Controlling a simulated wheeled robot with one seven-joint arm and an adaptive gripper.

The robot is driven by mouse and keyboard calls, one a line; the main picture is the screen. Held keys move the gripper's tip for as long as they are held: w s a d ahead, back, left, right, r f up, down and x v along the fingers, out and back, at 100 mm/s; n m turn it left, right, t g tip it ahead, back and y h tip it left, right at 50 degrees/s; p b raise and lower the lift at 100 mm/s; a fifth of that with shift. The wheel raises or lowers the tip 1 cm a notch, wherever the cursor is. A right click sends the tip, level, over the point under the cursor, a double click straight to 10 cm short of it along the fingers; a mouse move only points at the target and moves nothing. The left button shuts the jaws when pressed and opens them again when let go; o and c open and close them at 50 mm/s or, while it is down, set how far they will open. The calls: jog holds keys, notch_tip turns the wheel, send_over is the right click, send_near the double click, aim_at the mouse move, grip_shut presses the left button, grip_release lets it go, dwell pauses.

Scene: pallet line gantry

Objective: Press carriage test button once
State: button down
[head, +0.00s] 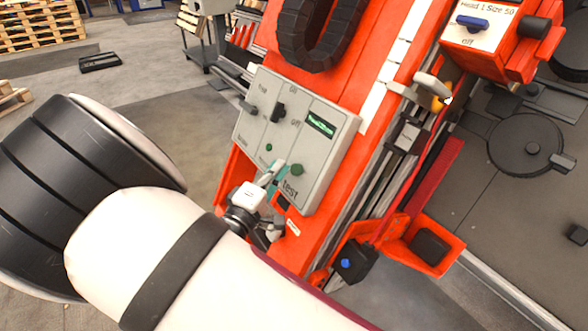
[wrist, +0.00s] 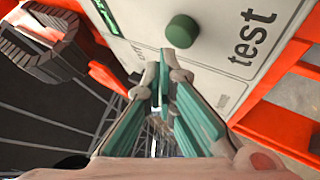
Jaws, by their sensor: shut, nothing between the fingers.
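The grey control panel (head: 335,148) sits on the red gantry frame. A round green button (head: 297,169) is on it beside the printed word "test". In the wrist view the same green button (wrist: 182,31) stands out from the panel (wrist: 140,18), with "test" to its right. My gripper (head: 277,168) is at the lower part of the panel, just left of the button. In the wrist view my gripper (wrist: 163,70) is shut and empty, its teal fingers below the button in the picture. A gap shows between them; I cannot tell whether the fingertips touch the panel.
The panel also carries a dark rotary switch (head: 278,112), a green display (head: 320,124) and a smaller green light or button (head: 268,147). A black cable chain (head: 318,40) hangs above. A red bracket with a blue-buttoned box (head: 355,262) juts out lower right.

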jog(key=shift+w+d+f, duration=0.15)
jog(key=shift+w+d, duration=0.05)
jog(key=shift+d, duration=0.1)
jog(key=shift+w+d+f+b, duration=0.25)
jog(key=shift+d+b, duration=0.15)
jog(key=shift+b, duration=0.05)
dwell(1.1)
jog(key=shift+a, duration=0.1)
jog(key=shift+s+a+r, duration=0.4)
jog(key=shift+s+a, duration=0.05)
jog(key=shift+a, duration=0.15)
jog(key=shift+p, duration=0.3)
jog(key=a, duration=0.1)
jog(key=s+a+r+p, duration=0.1)
jog(key=s+a+r, duration=0.1)
jog(key=shift+s+a+r, duration=0.2)
jog(key=shift+s+a, duration=0.05)
jog(key=shift+a, duration=0.05)
dwell(0.3)
jog(key=shift+d, duration=0.1)
dwell(0.5)
